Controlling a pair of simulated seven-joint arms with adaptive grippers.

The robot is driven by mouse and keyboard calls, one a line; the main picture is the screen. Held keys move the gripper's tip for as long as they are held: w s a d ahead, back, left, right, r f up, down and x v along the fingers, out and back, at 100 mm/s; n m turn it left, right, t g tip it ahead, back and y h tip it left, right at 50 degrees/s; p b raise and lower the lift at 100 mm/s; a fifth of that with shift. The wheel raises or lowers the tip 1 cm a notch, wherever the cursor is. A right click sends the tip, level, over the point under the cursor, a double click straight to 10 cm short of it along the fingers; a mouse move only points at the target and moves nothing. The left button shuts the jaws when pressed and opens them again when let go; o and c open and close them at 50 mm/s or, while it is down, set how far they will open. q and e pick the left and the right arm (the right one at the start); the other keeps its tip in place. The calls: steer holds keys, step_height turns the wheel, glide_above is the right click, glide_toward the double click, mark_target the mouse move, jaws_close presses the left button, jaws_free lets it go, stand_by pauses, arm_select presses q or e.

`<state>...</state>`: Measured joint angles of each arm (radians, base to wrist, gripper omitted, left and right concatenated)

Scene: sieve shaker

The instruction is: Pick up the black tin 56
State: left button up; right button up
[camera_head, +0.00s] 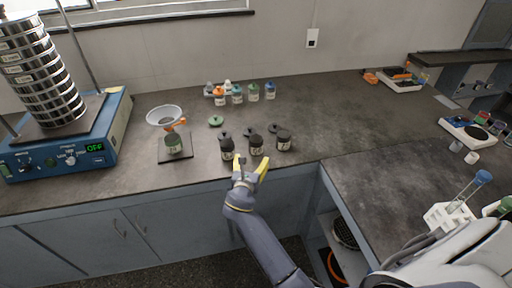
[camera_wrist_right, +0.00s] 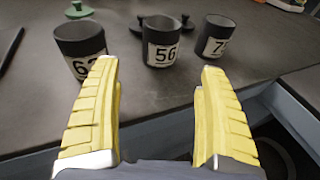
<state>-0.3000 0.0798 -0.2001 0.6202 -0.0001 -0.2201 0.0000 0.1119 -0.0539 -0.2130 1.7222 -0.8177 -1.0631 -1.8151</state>
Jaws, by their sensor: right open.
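The black tin 56 (camera_wrist_right: 162,41) stands upright and open-topped in the right wrist view, its white label facing me. It is the middle one of three black tins on the counter in the head view (camera_head: 256,145). My right gripper (camera_head: 250,163) is at the counter's front edge, just in front of the tins. In the right wrist view its yellow fingers (camera_wrist_right: 160,70) are spread and empty, with tin 56 beyond the gap between them. My left gripper is not in view.
A black tin labelled 63 (camera_wrist_right: 80,46) stands left of tin 56, and another black tin (camera_wrist_right: 214,37) stands right. Dark lids lie behind them.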

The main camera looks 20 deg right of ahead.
mark_target(255, 150)
steer(key=shift+x, duration=5.75)
steer(key=shift+f, duration=0.1)
steer(key=c, duration=1.3)
